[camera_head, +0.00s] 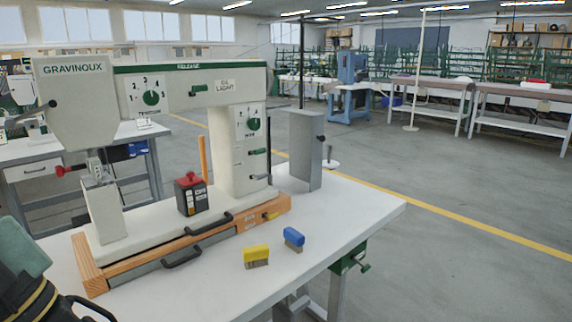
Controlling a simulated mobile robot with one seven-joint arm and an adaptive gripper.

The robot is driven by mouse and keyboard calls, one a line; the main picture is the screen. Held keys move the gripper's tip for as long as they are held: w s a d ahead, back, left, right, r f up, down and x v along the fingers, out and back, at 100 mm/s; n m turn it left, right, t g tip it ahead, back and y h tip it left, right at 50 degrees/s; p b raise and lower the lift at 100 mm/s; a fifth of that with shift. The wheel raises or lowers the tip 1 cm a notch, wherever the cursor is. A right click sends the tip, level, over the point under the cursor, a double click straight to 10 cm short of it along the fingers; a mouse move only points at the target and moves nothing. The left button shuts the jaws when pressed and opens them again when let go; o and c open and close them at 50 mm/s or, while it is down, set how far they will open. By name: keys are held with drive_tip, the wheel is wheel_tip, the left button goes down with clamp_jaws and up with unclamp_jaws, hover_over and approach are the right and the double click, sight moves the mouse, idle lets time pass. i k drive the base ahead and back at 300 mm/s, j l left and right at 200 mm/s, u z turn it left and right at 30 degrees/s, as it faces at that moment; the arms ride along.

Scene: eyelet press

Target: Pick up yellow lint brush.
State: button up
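The yellow lint brush (256,254) lies on the white table top, in front of the eyelet press's wooden base. Its yellow top faces up, and a tan bristle side shows below. A similar blue brush (293,237) lies close by, to its right and slightly farther back, apart from it. I cannot make out my gripper in this view. Nothing covers the yellow brush.
The eyelet press (240,150) stands on the table behind the brushes. Its base has black handles (182,258). A dark, yellow-banded object with a teal part (25,257) is cut off at lower left. The table's right end (365,205) is clear.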

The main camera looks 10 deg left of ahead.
sight(254, 256)
drive_tip(key=i+j+z, duration=0.15)
drive_tip(key=j+z, duration=0.5)
drive_tip(key=j, duration=0.2)
drive_tip(key=i+j+z, duration=0.1)
drive_tip(key=j+z, duration=0.25)
drive_tip(key=j, duration=0.1)
